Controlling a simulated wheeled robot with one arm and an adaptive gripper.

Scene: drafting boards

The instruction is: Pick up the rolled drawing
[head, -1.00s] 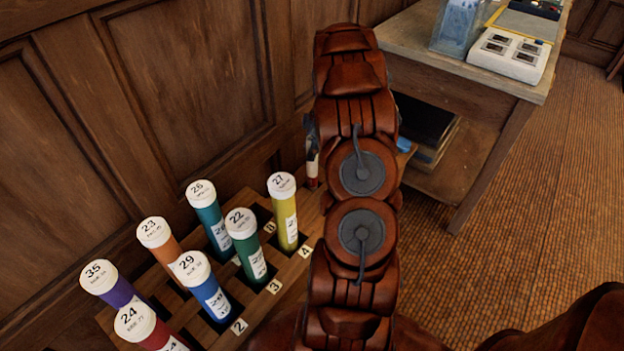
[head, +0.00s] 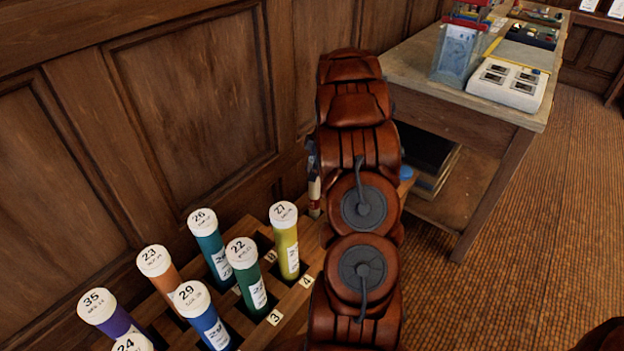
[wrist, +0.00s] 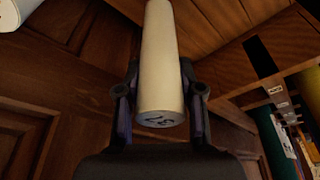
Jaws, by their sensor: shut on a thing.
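A cream rolled tube (wrist: 161,55) stands between the two fingers of my gripper (wrist: 160,72) in the wrist view, one on each side. My gripper is shut on it. Its near end is a grey disc with a partly blurred number.
A wooden rack (head: 303,297) at the lower left holds several numbered, white-capped tubes, including a yellow one (head: 288,251) and a green one (head: 249,285). Wood panelling (head: 190,95) stands behind. A workbench (head: 412,58) carries a white box (head: 507,86).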

